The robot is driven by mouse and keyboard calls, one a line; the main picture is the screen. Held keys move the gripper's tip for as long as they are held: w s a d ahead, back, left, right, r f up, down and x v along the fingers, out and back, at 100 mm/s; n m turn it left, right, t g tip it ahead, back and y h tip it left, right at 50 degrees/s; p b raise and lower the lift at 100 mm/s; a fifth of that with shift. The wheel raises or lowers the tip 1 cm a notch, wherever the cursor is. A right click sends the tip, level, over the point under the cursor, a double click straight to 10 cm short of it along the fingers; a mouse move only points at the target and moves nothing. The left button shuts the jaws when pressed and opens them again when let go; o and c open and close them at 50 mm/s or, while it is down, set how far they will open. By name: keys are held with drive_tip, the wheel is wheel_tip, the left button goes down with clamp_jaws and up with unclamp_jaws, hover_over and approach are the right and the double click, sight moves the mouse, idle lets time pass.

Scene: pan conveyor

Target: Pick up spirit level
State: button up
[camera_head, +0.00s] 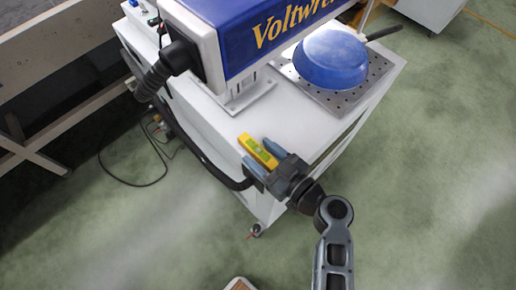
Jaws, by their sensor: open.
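The spirit level (257,150) is a short yellow bar with green vials. It lies on the white top of the machine cabinet (225,122), close to its front edge. My gripper (260,158) is at that same edge, with its blue-grey fingers apart. One finger shows on each side of the near end of the level. I cannot tell whether the fingers touch it. The near end of the level is partly hidden by the gripper.
A blue and white machine head (250,35) lettered "Voltwr..." overhangs the cabinet behind the level. A blue pan (331,60) sits on a perforated plate (370,88) at the right. A black hose (190,140) runs along the cabinet's left side. Green floor lies around.

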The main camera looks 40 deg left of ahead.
clamp_jaws()
idle(0.4)
